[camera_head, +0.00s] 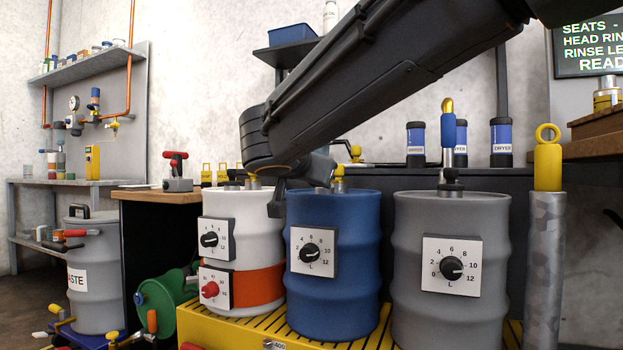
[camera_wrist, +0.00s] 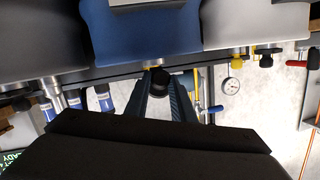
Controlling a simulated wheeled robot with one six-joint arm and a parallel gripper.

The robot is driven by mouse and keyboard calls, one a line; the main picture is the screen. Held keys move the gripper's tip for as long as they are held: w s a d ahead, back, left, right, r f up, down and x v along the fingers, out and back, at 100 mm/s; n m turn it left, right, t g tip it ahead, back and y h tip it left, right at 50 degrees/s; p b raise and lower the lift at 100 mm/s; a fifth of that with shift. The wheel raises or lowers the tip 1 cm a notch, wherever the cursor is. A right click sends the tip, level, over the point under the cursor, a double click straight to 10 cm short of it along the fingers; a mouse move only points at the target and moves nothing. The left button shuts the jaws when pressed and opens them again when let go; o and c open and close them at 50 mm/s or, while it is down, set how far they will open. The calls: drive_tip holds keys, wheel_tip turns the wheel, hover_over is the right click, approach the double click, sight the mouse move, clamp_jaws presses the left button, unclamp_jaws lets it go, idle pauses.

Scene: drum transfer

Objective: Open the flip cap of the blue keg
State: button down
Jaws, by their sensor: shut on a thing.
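The blue keg (camera_head: 333,270) stands upright between the white keg (camera_head: 245,250) and the grey keg (camera_head: 450,300). It has a white dial plate (camera_head: 311,252) with a black knob. In the wrist view, upside down, the blue keg (camera_wrist: 150,32) is at the top centre. My gripper (camera_wrist: 161,84) has its two fingers on either side of the keg's dark flip cap (camera_wrist: 160,78) and is shut on it. A small brass-yellow neck (camera_wrist: 152,66) shows beside the cap. In the head view my arm hides most of the cap. I cannot tell the cap's angle.
The kegs stand on a yellow slatted platform (camera_head: 262,333). A grey post with a yellow ringed handle (camera_head: 547,165) stands at the right. A grey waste bin (camera_head: 95,290) stands at the left.

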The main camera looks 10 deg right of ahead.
drive_tip(key=c, duration=1.5)
unclamp_jaws()
drive_tip(key=p+v, duration=0.3)
drive_tip(key=v, duration=0.4)
drive_tip(key=shift+s+a+r, duration=0.1)
drive_tip(key=shift+s+a, duration=0.1)
drive_tip(key=shift+s, duration=0.15)
